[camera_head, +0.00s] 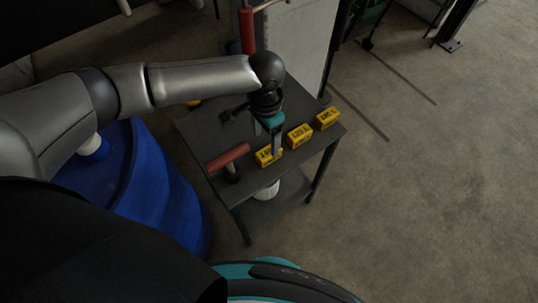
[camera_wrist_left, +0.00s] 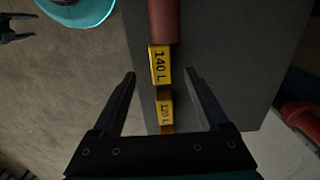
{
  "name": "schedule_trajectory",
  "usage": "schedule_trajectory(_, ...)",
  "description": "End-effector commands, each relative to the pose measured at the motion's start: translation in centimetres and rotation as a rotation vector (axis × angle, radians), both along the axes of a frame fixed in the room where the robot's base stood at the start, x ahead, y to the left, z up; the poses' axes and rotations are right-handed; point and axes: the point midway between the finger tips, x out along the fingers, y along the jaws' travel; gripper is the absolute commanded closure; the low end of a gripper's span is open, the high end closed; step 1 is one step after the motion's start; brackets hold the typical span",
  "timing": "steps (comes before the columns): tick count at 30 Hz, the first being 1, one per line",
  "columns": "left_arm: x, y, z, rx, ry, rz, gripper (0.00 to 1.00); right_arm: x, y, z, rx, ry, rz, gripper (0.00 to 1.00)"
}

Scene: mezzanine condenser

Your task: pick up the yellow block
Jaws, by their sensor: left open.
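Three yellow blocks stand in a row on a small dark table: a near one (camera_head: 265,158), a middle one (camera_head: 300,137) and a far one (camera_head: 327,119). My left gripper (camera_head: 276,148) points down at the near block and partly hides it. In the left wrist view the gripper (camera_wrist_left: 160,74) is open, with nothing held. A block marked "140 L" (camera_wrist_left: 160,66) shows between and beyond the fingertips. A block marked "120 L" (camera_wrist_left: 166,110) shows lower, between the fingers. A dark two-pronged shape (camera_wrist_left: 17,28) at the wrist view's top left looks like my right gripper, cut off.
A red-handled tool (camera_head: 228,157) lies on the table (camera_head: 205,137), left of the near block. A blue barrel (camera_head: 155,190) stands left of the table. A red upright part (camera_head: 247,30) rises behind it.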

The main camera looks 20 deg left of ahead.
Motion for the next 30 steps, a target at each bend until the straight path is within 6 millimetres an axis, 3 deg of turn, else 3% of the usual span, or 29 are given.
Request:
schedule_trajectory(3, 0.0, 0.0, -2.2, 0.000, 0.000, 0.000, 0.22, 0.0, -0.3, -0.9, -0.003, 0.001, 0.001, 0.27)
schedule_trajectory(11, -0.1, 0.1, -4.0, 0.001, -0.001, -0.001, 0.22, -0.1, -0.4, -1.5, -0.006, 0.002, 0.003, 0.27)
schedule_trajectory(18, -0.4, 0.3, -7.7, 0.000, 0.000, -0.001, 0.22, 0.0, -0.5, -3.0, -0.006, 0.001, 0.001, 0.27)
schedule_trajectory(29, -0.4, 0.3, -8.4, -0.001, -0.002, -0.001, 0.22, 0.5, -1.2, -3.1, -0.015, -0.009, 0.002, 0.27)
schedule_trajectory(30, -0.4, 0.3, -8.4, -0.001, -0.002, -0.001, 0.27, 0.5, -1.2, -3.1, -0.016, -0.009, 0.002, 0.27)
